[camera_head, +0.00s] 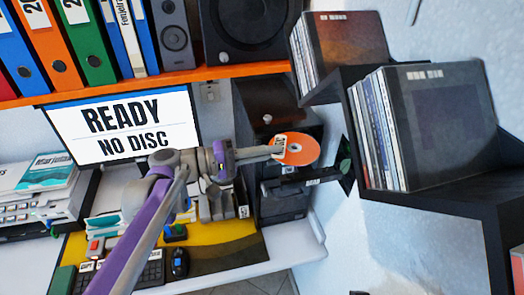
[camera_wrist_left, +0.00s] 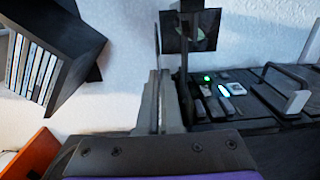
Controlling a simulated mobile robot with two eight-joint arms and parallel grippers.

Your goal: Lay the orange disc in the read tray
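The orange disc (camera_head: 300,149) has a pale centre and shows nearly face-on in the head view. My left gripper (camera_head: 278,149) is shut on its left edge and holds it up in front of the black computer tower (camera_head: 283,104). A dark tray (camera_head: 292,181) with a small label juts from the tower just below the disc; I take it as the read tray. The disc appears above it and apart from it. In the left wrist view my gripper fingers (camera_wrist_left: 166,103) are close together; the disc cannot be made out clearly there. My right gripper is not in view.
Dark wall shelves with disc cases (camera_head: 390,125) stand close on the right. An orange shelf (camera_head: 180,79) with binders and speakers runs above. The monitor (camera_head: 125,125) reads "READY NO DISC". A keyboard (camera_head: 150,270) and mouse (camera_head: 180,262) lie on the desk.

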